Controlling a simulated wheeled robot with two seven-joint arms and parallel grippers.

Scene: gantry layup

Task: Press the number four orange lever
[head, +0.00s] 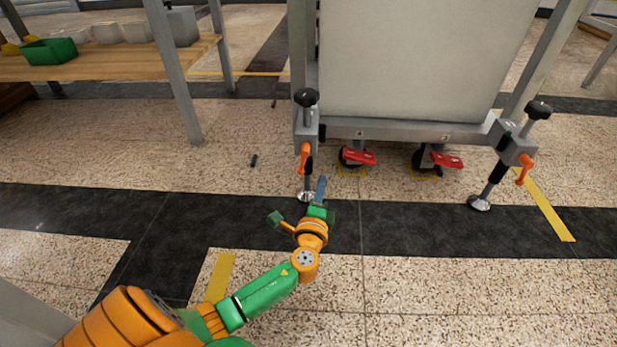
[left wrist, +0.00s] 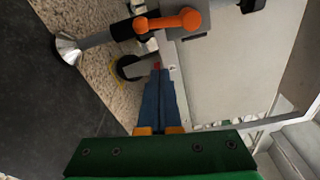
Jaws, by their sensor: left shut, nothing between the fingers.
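One orange lever (head: 304,158) hangs on the left leg of the grey gantry frame, pointing down. In the left wrist view an orange lever (left wrist: 180,20) shows at the top, to the right of the fingertips. A second orange lever (head: 524,168) is on the right leg. A small label (head: 360,134) on the lower beam may read 4. My left gripper (head: 321,182) is just below and right of the left lever, apart from it in the picture. Its blue-grey fingers (left wrist: 160,76) are shut and empty. My right gripper is out of view.
Red pedals (head: 358,157) (head: 447,160) with black castors are under the beam. Silver feet (head: 306,196) (head: 480,203) and black knobs (head: 306,97) (head: 539,110) are on the legs. A wooden table (head: 110,65) stands at the left. The floor in front is clear.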

